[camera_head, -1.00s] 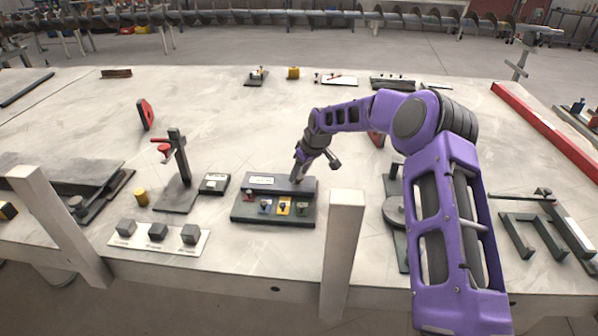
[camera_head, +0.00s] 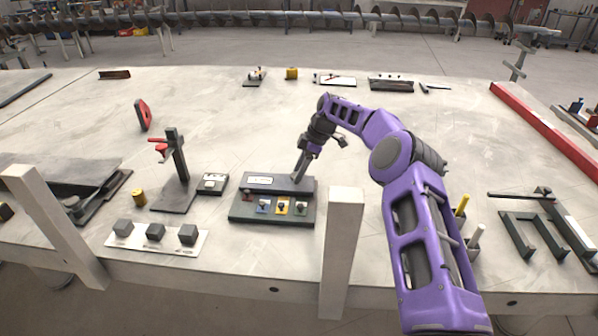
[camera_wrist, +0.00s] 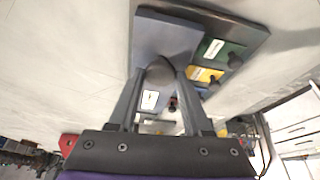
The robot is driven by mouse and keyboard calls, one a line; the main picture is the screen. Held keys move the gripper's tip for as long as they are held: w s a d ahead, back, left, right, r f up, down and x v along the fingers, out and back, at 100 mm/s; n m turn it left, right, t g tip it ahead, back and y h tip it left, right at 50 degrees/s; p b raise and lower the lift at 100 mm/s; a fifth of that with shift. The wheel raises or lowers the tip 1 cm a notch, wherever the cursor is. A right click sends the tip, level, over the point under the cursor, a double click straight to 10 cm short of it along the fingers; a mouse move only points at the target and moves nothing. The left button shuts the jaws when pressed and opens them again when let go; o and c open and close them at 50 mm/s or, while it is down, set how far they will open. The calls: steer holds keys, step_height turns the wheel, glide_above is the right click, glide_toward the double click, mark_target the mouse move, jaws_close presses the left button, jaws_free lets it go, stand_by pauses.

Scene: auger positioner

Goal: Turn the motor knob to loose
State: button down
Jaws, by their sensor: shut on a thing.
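A dark control panel (camera_head: 243,211) lies on the table in front of my arm. Its front row has small knobs on coloured labels: a blue one (camera_head: 263,206), a yellow one (camera_head: 282,207) and a green one (camera_head: 301,208). A white label plate (camera_head: 260,180) is on the raised rear part. My gripper (camera_head: 297,178) reaches down to the right end of that rear part. In the wrist view its fingers are closed around a dark rounded knob (camera_wrist: 160,70); the fingers hide part of it. The yellow label (camera_wrist: 203,75) and green label (camera_wrist: 222,50) show beside it.
A small dark box (camera_head: 213,184) and a stand with a red handle (camera_head: 178,155) are left of the panel. A white strip with dark blocks (camera_head: 155,233) lies front left. A pale post (camera_head: 342,240) rises close at the front right.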

steer(key=shift+n, duration=0.5)
steer(key=shift+c, duration=1.7)
jaws_free()
steer(key=shift+r, duration=0.1)
